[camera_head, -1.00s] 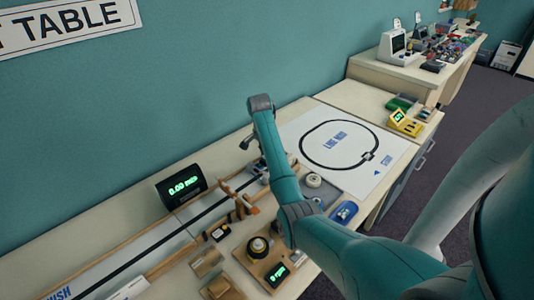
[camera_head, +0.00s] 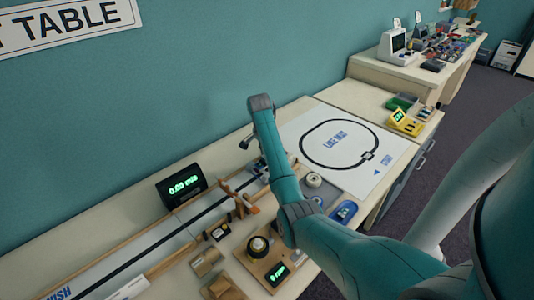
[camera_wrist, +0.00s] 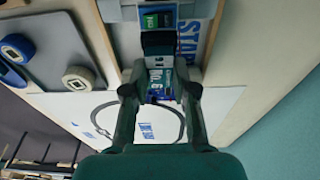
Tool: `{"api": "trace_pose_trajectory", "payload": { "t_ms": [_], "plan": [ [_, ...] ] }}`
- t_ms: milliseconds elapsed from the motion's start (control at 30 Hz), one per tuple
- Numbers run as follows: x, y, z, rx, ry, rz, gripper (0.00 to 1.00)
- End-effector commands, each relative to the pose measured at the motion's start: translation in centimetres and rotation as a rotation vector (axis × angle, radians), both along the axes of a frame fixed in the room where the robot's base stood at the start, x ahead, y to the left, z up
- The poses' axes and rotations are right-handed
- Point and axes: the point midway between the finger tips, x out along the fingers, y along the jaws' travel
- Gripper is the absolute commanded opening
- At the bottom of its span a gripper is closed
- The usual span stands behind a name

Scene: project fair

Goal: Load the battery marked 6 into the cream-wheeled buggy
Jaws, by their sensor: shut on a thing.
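My gripper (camera_wrist: 160,94) is shut on a small dark-and-blue block (camera_wrist: 160,79) with pale lettering, in the middle of the wrist view. I take it for the battery, but its number is too small to read for sure. Just beyond it, at the top of the wrist view, is a grey-blue body (camera_wrist: 128,11) with a green-and-dark panel. It is probably the buggy, but its wheels are not clear. I cannot tell whether the block touches it. In the head view my arm reaches over the table and hides most of the gripper and the buggy.
The start lane (camera_wrist: 190,38) lies beneath. A line-maze sheet (camera_head: 310,124) lies to the right. A timer (camera_head: 182,187) stands by the wall. A cream roll (camera_head: 313,180) and a blue item (camera_head: 343,212) sit near the front edge. A motor board (camera_head: 250,268) is nearer.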

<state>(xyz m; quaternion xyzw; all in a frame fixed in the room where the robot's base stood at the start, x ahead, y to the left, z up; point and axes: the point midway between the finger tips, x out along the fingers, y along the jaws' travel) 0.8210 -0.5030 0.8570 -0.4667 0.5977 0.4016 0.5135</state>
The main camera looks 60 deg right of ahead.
Motion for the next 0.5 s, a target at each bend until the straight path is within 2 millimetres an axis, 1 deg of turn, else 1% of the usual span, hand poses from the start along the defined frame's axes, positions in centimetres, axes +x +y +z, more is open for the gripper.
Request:
{"api": "trace_pose_trajectory", "payload": {
  "t_ms": [233,500],
  "plan": [
    [0.0,0.0,-0.02,0.0,0.0,0.0,0.0],
    [-0.01,0.01,-0.48,0.0,0.001,0.0,0.0]
  ]
}}
